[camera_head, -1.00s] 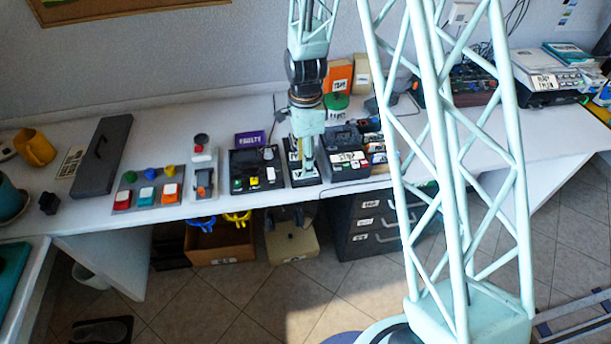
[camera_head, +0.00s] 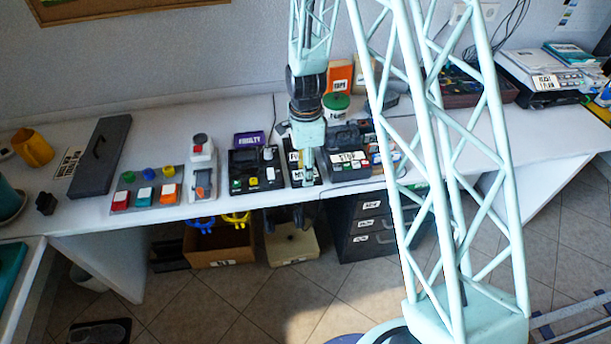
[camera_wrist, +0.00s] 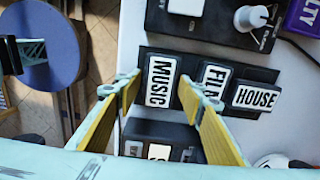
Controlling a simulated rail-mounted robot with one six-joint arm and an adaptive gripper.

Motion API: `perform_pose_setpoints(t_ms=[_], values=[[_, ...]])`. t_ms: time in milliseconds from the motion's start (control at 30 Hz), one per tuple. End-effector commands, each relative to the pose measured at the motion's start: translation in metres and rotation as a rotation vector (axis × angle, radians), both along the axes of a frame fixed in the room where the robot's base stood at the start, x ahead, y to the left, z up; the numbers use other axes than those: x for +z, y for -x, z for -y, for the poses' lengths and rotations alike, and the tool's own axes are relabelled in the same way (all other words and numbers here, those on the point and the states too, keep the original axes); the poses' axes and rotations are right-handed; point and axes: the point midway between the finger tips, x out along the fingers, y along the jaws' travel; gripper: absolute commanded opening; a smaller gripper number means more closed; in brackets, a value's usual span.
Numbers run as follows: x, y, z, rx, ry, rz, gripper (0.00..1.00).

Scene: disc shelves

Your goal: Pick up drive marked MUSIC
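The drive marked MUSIC (camera_wrist: 159,82) has a white label with black letters. It sits in a dark holder (camera_wrist: 262,75) beside a drive marked FILMS (camera_wrist: 212,78), partly hidden by my finger, and a drive marked HOUSE (camera_wrist: 256,96). My gripper (camera_wrist: 158,86) is open, with yellow-padded fingers. In the wrist view, its fingertips lie on either side of the MUSIC drive, the right one by the gap toward FILMS. I see no contact, and the height gap cannot be told. In the head view my gripper (camera_head: 308,162) points down at the holder, with the MUSIC label partly visible.
A black control box with a knob (camera_wrist: 249,18) stands beside the holder. Another dark device (camera_wrist: 160,135) lies on the other side, partly behind my fingers. A purple FAULTY sign (camera_head: 249,140) stands behind. The desk's front edge is close to the MUSIC end.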

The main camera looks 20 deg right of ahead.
Motion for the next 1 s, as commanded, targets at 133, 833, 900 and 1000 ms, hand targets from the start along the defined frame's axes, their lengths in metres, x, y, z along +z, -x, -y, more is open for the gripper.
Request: perform_pose_setpoints(t_ms=[133, 833, 900, 1000], values=[[0.000, 0.000, 0.000, 0.000, 0.000, 0.000, 0.33], [0.009, 0.000, 0.000, 0.000, 0.000, 0.001, 0.17], [0.013, 0.000, 0.000, 0.000, 0.000, 0.001, 0.17], [0.021, 0.000, 0.000, 0.000, 0.000, 0.000, 0.17]])
